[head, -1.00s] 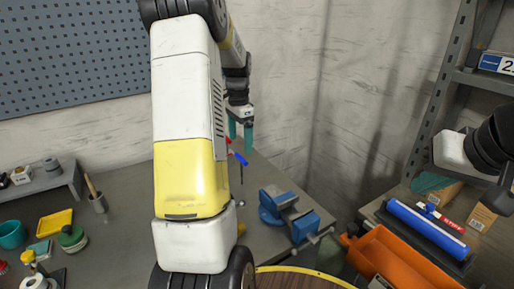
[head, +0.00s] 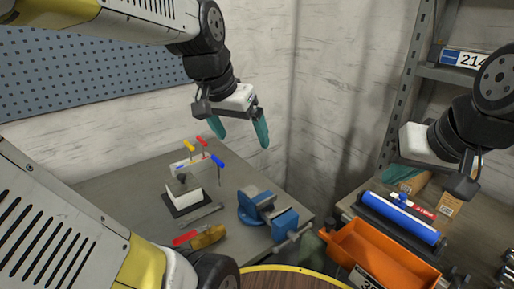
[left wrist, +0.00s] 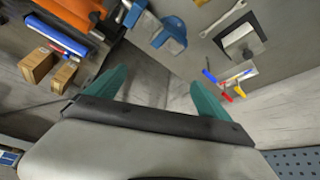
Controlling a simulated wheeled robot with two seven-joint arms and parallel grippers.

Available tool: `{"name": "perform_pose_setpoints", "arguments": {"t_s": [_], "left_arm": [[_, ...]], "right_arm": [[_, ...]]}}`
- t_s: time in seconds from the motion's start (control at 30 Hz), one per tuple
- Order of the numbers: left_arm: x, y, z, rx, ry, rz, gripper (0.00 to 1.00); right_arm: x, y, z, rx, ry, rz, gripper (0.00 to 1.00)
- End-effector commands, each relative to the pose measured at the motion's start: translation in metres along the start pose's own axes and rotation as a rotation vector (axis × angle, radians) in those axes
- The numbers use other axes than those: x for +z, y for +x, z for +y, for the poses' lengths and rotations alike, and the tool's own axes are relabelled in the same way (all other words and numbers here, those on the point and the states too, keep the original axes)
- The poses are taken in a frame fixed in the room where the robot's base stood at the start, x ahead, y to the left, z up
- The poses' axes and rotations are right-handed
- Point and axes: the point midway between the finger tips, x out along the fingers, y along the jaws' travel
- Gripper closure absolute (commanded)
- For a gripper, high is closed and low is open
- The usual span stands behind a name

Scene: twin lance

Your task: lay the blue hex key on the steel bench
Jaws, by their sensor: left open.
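The blue hex key (head: 217,161) has a blue handle and a thin shaft pointing down. It is at the front end of a small pale rack (head: 184,164) on the grey steel bench (head: 112,186). It also shows in the left wrist view (left wrist: 209,76), right of my fingers. My left gripper (head: 240,131) is open and empty, its teal fingers pointing down, above and apart from the key; they also show in the left wrist view (left wrist: 157,92). My right gripper (head: 430,176) is at the right by the shelf; its fingers are mostly hidden.
Yellow (head: 188,145) and red (head: 203,141) handled keys stand close to the blue one. A blue vise (head: 262,208) is on the bench's right part. A white block on a dark plate (head: 183,200) is in front of the rack. An orange bin (head: 382,252) lies at right.

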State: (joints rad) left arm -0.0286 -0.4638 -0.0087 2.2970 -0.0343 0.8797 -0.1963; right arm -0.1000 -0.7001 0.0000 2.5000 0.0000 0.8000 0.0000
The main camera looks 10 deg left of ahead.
Motion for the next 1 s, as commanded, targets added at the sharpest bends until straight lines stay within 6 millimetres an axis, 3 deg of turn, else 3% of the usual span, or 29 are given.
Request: {"name": "perform_pose_setpoints", "arguments": {"t_s": [0.1,0.3,1.0], "left_arm": [[0.029,-0.007,0.023,0.022,-0.073,0.070,0.08],[0.052,-0.007,0.038,0.046,-0.141,0.117,0.08],[0.053,-0.007,0.039,0.047,-0.147,0.119,0.08]], "right_arm": [[0.000,0.000,0.000,0.000,0.000,0.000,1.00],[0.000,0.000,0.000,0.000,0.000,0.000,1.00],[0.000,0.000,0.000,0.000,0.000,0.000,1.00]]}}
